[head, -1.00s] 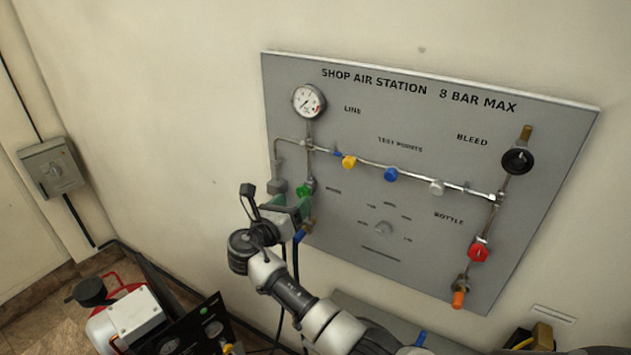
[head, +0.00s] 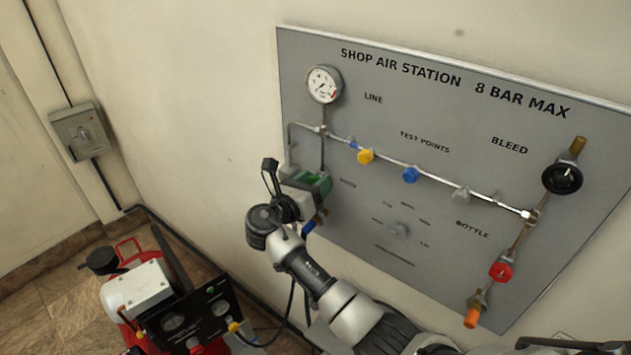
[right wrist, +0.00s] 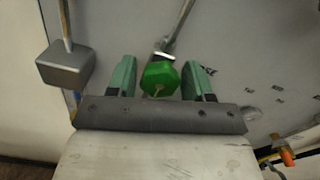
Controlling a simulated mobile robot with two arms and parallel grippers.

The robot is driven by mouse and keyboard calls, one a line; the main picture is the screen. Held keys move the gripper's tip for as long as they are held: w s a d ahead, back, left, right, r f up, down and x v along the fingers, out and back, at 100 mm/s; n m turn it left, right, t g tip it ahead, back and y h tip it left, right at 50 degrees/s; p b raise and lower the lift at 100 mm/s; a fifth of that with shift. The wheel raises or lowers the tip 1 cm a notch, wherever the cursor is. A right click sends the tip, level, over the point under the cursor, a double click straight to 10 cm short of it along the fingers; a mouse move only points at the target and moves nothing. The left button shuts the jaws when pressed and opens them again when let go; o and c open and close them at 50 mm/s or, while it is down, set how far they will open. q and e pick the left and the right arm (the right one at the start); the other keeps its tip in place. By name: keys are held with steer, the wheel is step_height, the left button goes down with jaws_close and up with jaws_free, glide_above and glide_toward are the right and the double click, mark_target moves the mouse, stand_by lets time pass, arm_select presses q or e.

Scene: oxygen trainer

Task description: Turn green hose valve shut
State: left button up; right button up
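The green hose valve (right wrist: 158,77) has a bright green faceted knob. In the right wrist view it sits between the two green fingers of my right gripper (right wrist: 160,66). The fingers are open, with a visible gap on each side of the knob. In the head view my right gripper (head: 317,184) is at the lower left of the panel, below the gauge, and largely hides the valve. The hose label beside it is partly covered. My left gripper is in neither view.
The grey panel (head: 360,270) also carries a pressure gauge (head: 324,85), a yellow knob (head: 365,157), a blue knob (head: 410,175), a black bleed knob (head: 562,179) and a red bottle valve (head: 501,270). A grey block (right wrist: 66,63) is close left of my fingers. A red machine (head: 117,290) stands lower left.

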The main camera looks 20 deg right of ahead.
steer(key=shift+d, duration=0.1)
steer(key=c, duration=0.6)
steer(key=m+b, duration=0.1)
steer(key=m, duration=0.2)
steer(key=shift+f+b, duration=0.15)
steer(key=shift+b, duration=0.15)
steer(key=shift+m, duration=0.7)
steer(key=shift+r, duration=0.2)
steer(key=o, duration=0.9)
steer(key=shift+w+d+f, duration=0.1)
steer(key=shift+d, duration=0.05)
